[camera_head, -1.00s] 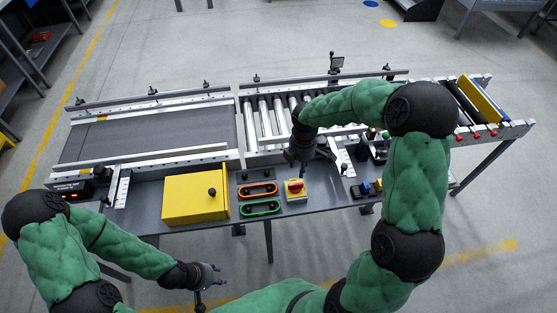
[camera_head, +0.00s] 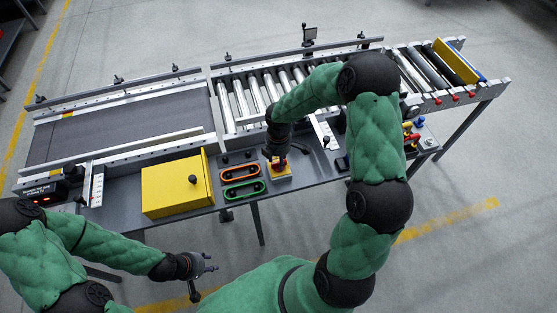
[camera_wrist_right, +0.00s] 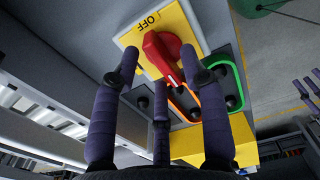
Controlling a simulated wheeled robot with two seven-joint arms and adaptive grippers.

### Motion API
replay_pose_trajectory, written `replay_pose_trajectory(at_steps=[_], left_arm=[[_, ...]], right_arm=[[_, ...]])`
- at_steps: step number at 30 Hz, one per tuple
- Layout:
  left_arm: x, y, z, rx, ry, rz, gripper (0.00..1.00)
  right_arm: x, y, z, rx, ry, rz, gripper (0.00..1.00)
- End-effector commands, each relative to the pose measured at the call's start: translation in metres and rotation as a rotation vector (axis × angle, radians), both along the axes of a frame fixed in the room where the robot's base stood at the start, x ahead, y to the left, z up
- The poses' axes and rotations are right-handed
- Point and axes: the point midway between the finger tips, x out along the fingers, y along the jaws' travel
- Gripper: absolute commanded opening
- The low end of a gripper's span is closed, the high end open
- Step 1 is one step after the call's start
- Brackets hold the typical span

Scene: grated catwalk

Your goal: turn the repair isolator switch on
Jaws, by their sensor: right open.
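The isolator switch is a yellow box (camera_head: 281,174) with a red rotary handle (camera_wrist_right: 162,55), on the grey bench front. In the right wrist view the word OFF shows on its yellow plate (camera_wrist_right: 181,17), beside the handle. My right gripper (camera_head: 274,158) hangs right over the switch and partly hides it. In the wrist view its purple fingers (camera_wrist_right: 168,75) are spread open, on either side of the handle; I cannot tell whether any touches it. My left gripper (camera_head: 209,263) is empty and looks open, low in front of the bench, away from the switch.
Left of the switch are orange-rimmed (camera_head: 240,172) and green-rimmed (camera_head: 244,190) button panels and a yellow cabinet (camera_head: 178,186). The roller conveyor (camera_head: 241,103) runs behind. Several small coloured controls (camera_head: 411,136) stand to the right. The floor before the bench is clear.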

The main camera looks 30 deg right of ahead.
Motion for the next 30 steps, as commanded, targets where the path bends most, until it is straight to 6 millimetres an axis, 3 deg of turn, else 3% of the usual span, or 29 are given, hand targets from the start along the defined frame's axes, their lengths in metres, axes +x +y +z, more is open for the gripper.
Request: replay_pose_trajectory(at_steps=[9,13,14,30], left_arm=[[0.0002,0.0001,-0.0002,0.0,0.0,0.0,0.4],[0.0002,0.0001,-0.0002,0.0,0.0,0.0,0.4],[0.0002,0.0001,-0.0002,0.0,0.0,0.0,0.4],[0.0001,0.0,-0.003,0.0,0.0,0.0,0.4]], right_arm=[[0.0,0.0,-0.0017,0.0,0.0,0.0,0.41],[0.0,0.0,-0.0017,0.0,0.0,0.0,0.04],[0.0,0.0,-0.0017,0.0,0.0,0.0,0.0],[-0.0002,-0.0005,-0.0021,-0.001,0.0,-0.1,0.0]])
